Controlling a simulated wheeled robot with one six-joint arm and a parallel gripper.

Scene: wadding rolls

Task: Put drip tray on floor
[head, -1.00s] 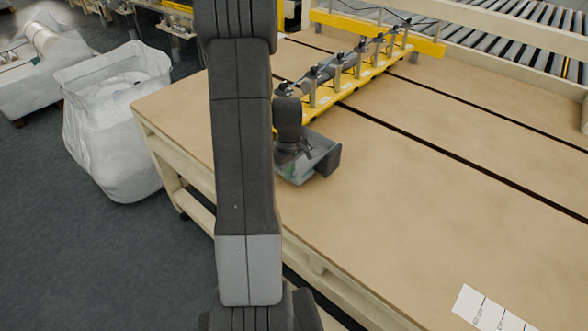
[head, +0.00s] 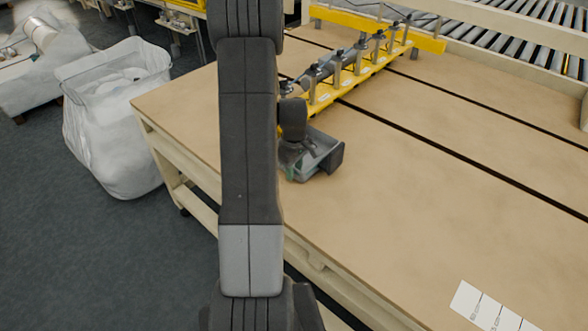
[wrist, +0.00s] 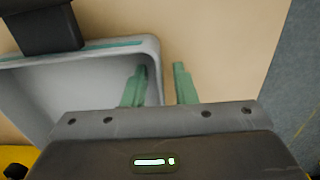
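The drip tray (head: 326,146) is a grey, shallow box with a dark block on one end. In the head view it is at the near-left part of the workbench, partly hidden by my arm. In the wrist view the tray (wrist: 95,88) fills the left side, with its open inside facing me. My gripper (wrist: 160,68) has two green fingers standing apart. One finger is inside the tray and the other outside, with the side wall between them. A gap shows between the wall and the outer finger. In the head view my gripper (head: 291,170) is at the tray's left end.
The workbench (head: 440,190) is broad and mostly clear, with dark slots. A yellow rail (head: 345,85) with metal posts lies behind the tray. Paper labels (head: 485,308) lie at the front right. A white bulk bag (head: 115,130) stands on the open grey floor (head: 90,250) to the left.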

